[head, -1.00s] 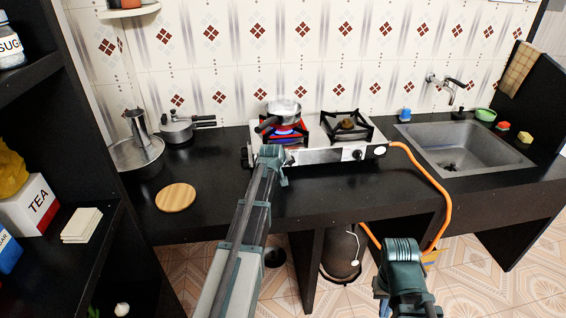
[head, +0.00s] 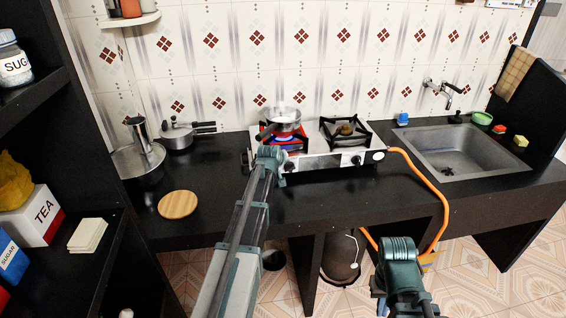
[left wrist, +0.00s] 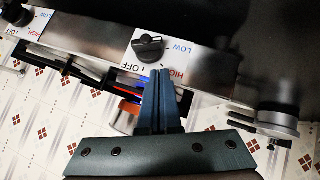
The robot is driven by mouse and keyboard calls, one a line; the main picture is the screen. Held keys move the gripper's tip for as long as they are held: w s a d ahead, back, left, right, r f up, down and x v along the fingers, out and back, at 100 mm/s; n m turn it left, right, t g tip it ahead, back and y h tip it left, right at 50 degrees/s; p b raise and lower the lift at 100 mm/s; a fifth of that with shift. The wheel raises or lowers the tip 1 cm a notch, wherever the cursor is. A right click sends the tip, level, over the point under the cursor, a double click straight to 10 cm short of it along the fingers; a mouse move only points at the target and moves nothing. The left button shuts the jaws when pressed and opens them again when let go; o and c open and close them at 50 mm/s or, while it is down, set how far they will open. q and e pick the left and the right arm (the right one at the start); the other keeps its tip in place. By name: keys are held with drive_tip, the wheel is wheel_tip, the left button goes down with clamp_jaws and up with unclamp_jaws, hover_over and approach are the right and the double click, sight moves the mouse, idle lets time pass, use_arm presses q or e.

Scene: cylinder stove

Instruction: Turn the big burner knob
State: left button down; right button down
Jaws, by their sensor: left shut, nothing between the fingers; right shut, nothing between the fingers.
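The two-burner stove (head: 325,163) stands on the black counter. A blue flame (head: 285,139) burns at its left burner, under a pan (head: 284,119). The black knob (left wrist: 150,47) below that burner shows large in the left wrist view, with OFF, HIGH and LOW printed around it. My left gripper (left wrist: 160,74) is shut and empty, its fingertips right beside this knob; I cannot tell whether they touch it. In the head view my left gripper (head: 270,155) partly covers the stove's left front. The second knob (head: 356,160) is at the right. My right gripper (head: 400,255) is shut, low in front of the counter.
An orange hose (head: 435,190) runs from the stove's right end down towards a gas cylinder (head: 341,258) under the counter. A sink (head: 460,150) is at the right. A round wooden board (head: 178,204) and pots lie left. The counter front is clear.

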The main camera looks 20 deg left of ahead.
use_arm(q)
drive_tip(key=a+p+v, duration=0.1)
drive_tip(key=p+v, duration=0.4)
drive_tip(key=v, duration=0.5)
drive_tip(key=shift+s+a, duration=0.2)
drive_tip(key=shift+s, duration=0.25)
drive_tip(key=shift+f, duration=0.1)
drive_tip(key=s+d+f+m+g+h, duration=0.1)
drive_tip(key=s+d+f+m+g, duration=0.2)
drive_tip(key=d, duration=0.7)
drive_tip(key=s+d+f+m+g+h, duration=0.1)
drive_tip(key=s+d+f+m, duration=0.15)
drive_tip(key=s+d, duration=0.5)
drive_tip(key=s+d+f+m+g+y, duration=0.1)
drive_tip(key=s+d+m+g, duration=0.5)
drive_tip(key=s+d, duration=0.8)
drive_tip(key=s+f+m, duration=0.1)
drive_tip(key=s, duration=0.2)
drive_tip(key=shift+s+d, duration=0.35)
